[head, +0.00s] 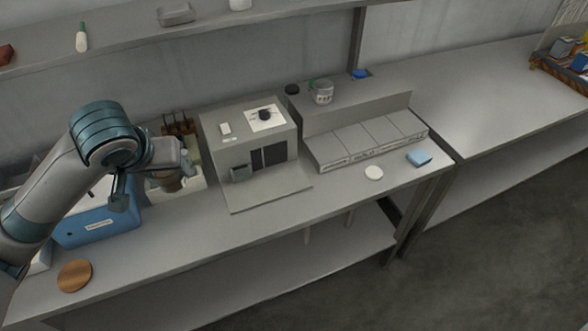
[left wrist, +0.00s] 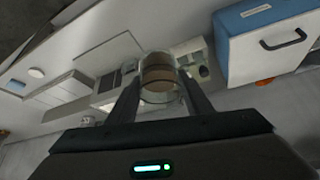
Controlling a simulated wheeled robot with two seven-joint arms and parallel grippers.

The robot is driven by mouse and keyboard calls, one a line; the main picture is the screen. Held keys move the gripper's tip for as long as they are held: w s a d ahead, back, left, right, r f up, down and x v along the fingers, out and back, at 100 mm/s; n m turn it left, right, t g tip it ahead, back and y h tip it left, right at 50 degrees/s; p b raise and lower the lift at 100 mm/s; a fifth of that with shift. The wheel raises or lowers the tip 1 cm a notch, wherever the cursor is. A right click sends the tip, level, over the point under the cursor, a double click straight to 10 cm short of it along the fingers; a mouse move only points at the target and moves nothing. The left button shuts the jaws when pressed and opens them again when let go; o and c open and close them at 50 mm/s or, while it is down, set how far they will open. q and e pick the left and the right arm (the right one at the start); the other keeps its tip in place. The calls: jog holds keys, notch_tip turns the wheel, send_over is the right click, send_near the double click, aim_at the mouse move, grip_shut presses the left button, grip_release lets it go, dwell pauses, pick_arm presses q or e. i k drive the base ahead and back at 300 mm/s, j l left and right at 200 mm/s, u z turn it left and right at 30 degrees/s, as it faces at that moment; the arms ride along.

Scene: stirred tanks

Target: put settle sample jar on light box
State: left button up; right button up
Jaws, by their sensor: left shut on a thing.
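The settle sample jar (left wrist: 158,76) is clear with brown layered contents. In the left wrist view it sits between the two fingers of my left gripper (left wrist: 162,92), which is shut on it. In the head view my left gripper (head: 176,170) holds the jar (head: 171,184) above the bench, partly hidden by the hand, in front of a pale tray. A grey box with two dark front panels and a flat front ledge (head: 262,193) stands right of the jar; it appears to be the light box, though I see no clear label. My right gripper is not in view.
A blue case (head: 95,228) stands left of the hand, with a brown disc (head: 75,276) near the bench's front edge. A stepped grey rack (head: 366,140), a white disc (head: 373,173) and a blue block (head: 419,158) are to the right. The bench front is mostly clear.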

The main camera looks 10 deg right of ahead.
aim_at(284, 179)
jog(key=l+u, duration=0.3)
jog(key=l, duration=0.7)
jog(key=k+l+u, duration=0.1)
jog(key=l+u, duration=0.2)
jog(key=l, duration=0.7)
